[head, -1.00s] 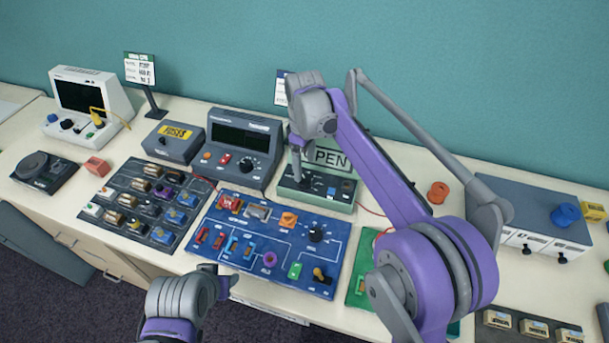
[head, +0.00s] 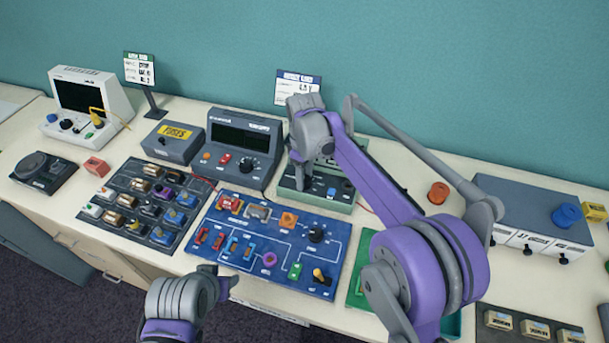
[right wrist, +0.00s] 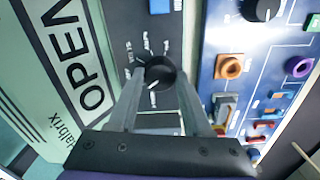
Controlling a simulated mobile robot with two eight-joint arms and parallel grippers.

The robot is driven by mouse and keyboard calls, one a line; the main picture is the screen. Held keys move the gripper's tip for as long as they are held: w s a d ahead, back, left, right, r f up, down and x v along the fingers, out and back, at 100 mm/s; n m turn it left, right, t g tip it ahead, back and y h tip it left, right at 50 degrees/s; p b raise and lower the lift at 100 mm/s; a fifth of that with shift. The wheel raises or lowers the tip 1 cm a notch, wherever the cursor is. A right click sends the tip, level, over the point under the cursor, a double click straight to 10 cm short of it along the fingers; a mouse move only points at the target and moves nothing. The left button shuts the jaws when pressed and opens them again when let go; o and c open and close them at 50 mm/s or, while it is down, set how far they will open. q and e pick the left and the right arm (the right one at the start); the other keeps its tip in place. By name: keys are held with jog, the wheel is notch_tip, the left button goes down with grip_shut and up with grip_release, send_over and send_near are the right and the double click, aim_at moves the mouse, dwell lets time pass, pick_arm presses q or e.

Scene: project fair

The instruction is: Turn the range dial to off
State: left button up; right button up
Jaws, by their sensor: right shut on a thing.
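The range dial (right wrist: 160,82) is a round black knob with a white pointer line, on a dark panel with printed marks around it. In the right wrist view its pointer line points toward the bottom of the picture, slightly left. My right gripper (right wrist: 160,88) is shut on the dial, one finger on each side. In the head view the right gripper (head: 301,180) points down at the left part of the green-cased meter (head: 340,206), and hides the dial. My left gripper (head: 222,279) is low in the head view, in front of the blue board; its jaws are unclear.
A blue circuit board (head: 220,265) with switches and knobs lies in front of the meter. A grey bench unit (head: 232,173) stands left of it. The OPEN label (right wrist: 72,55) is beside the dial panel. A grey-blue box (head: 530,215) stands at right.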

grip_shut()
jog(key=shift+m, duration=3.5)
jog(key=o, duration=0.9)
grip_release()
